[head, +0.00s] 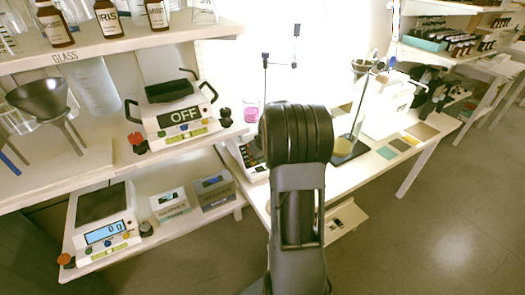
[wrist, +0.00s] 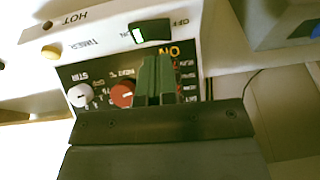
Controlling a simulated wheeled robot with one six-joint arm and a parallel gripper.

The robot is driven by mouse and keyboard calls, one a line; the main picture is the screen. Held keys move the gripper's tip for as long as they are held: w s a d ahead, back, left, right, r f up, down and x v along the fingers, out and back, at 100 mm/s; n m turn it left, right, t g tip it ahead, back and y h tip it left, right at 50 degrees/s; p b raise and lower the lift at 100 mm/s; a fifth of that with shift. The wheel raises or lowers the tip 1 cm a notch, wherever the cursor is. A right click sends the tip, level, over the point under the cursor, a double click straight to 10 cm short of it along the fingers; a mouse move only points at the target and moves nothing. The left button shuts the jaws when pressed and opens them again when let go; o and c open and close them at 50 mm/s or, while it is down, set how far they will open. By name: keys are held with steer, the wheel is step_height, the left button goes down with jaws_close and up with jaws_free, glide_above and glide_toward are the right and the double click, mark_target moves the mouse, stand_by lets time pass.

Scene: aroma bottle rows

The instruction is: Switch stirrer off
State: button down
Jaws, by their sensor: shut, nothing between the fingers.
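The stirrer (head: 245,158) is on the bench in the head view, partly hidden behind my arm. In the wrist view its front panel (wrist: 205,88) shows upside down. It has a white STIR knob (wrist: 80,95), a red HEAT knob (wrist: 122,94) and orange display letters that seem to read ON. A dark rocker switch (wrist: 155,31) with a green lit end sits between the labels ON and OFF. My gripper (wrist: 155,60) is shut and empty, its tips in front of the panel just below the switch in the picture. Contact cannot be told. The head view hides the fingers.
A beaker of pink liquid (head: 250,112) stands near the stirrer. Open floor lies at right.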

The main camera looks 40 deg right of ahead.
mark_target(258, 168)
steer(key=shift+a+f, duration=0.15)
steer(key=shift+f, duration=1.05)
steer(key=shift+f, duration=0.1)
steer(key=shift+a+f+b, duration=0.25)
steer(key=shift+f+b, duration=0.15)
steer(key=shift+b, duration=0.35)
steer(key=shift+r, duration=0.15)
